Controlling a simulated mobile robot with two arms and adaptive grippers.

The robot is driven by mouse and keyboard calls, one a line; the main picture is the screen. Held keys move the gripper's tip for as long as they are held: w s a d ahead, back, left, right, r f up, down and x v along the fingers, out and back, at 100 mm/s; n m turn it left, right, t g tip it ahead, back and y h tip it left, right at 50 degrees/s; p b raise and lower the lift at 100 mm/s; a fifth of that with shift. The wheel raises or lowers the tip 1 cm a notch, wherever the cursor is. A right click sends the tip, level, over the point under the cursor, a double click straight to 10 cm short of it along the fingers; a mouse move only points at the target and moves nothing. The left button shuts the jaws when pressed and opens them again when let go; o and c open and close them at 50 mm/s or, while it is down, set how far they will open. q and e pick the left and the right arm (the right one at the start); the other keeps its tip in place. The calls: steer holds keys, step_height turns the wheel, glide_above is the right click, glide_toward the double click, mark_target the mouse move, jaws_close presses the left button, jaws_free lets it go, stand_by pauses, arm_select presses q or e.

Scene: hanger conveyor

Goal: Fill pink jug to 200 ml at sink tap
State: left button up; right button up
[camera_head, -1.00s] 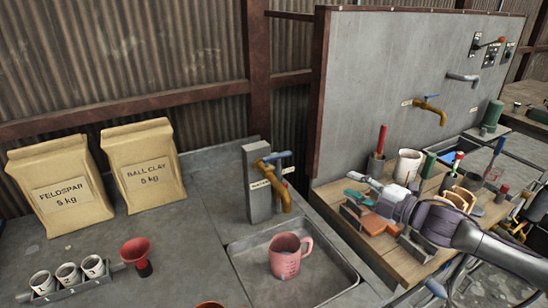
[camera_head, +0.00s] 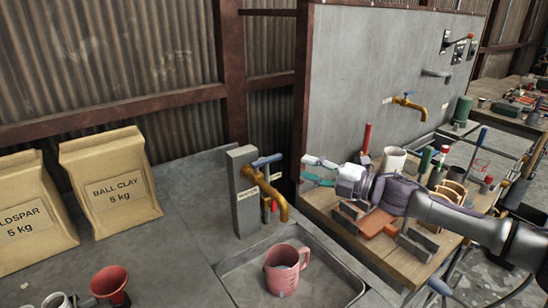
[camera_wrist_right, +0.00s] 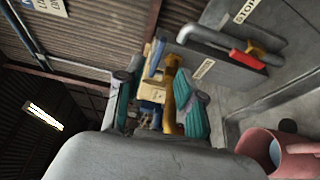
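The pink jug (camera_head: 275,278) stands upright in the sink basin (camera_head: 338,281), below the spout of the brass tap (camera_head: 268,189). It also shows at the lower right of the right wrist view (camera_wrist_right: 268,146). I cannot tell its water level, and no stream is clear. The tap has a blue lever (camera_head: 267,160) and sits on a grey post. My right gripper (camera_head: 320,171) is open and empty, to the right of the tap and apart from it. In the right wrist view the tap (camera_wrist_right: 181,92) appears between its teal fingers. My left gripper is out of view.
A wooden workbench (camera_head: 328,207) with tools and cups lies under my right arm. A second brass tap (camera_head: 408,104) is on the grey panel. Clay bags (camera_head: 110,182) and a red funnel (camera_head: 110,284) stand at left. The counter behind the sink is clear.

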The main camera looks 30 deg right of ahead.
mark_target(278, 158)
steer(key=p+x, duration=0.4)
steer(key=x, duration=0.5)
steer(key=shift+w+r+p, duration=0.1)
steer(key=shift+r+p, duration=0.05)
steer(key=shift+p, duration=0.15)
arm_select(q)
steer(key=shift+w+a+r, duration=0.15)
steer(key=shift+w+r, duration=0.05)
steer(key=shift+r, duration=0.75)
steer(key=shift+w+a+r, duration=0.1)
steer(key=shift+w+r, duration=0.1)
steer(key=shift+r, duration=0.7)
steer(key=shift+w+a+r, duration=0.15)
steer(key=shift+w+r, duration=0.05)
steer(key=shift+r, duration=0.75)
arm_select(e)
steer(key=shift+x, duration=0.8)
steer(key=shift+f, duration=0.2)
jaws_close()
steer(key=shift+a, duration=0.1)
